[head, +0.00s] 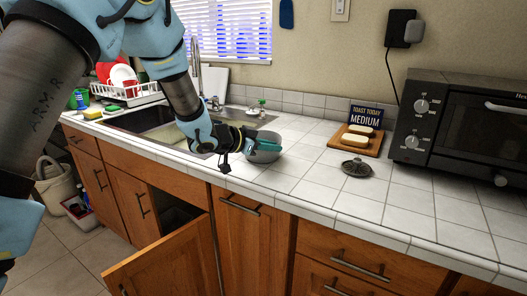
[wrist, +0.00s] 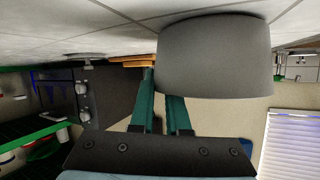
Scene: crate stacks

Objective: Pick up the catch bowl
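The catch bowl (head: 262,156) is a small grey bowl on the white tiled counter, just right of the sink. In the wrist view its smooth grey outer side (wrist: 213,58) fills the upper right, against the counter tiles. My gripper (head: 266,146) is at the bowl, its teal fingers overlapping it. In the wrist view my gripper (wrist: 158,95) has its two fingers a little apart. One runs along the bowl's left edge and the other passes behind the bowl, so its tip is hidden. Whether they press on the bowl's wall is not clear.
A metal drain strainer (head: 357,167), a wooden board (head: 356,138) with bread and a toaster oven (head: 462,125) are to the right. The sink (head: 150,120) and dish rack (head: 128,97) are left. A cabinet door (head: 165,262) stands open below. The front counter tiles are clear.

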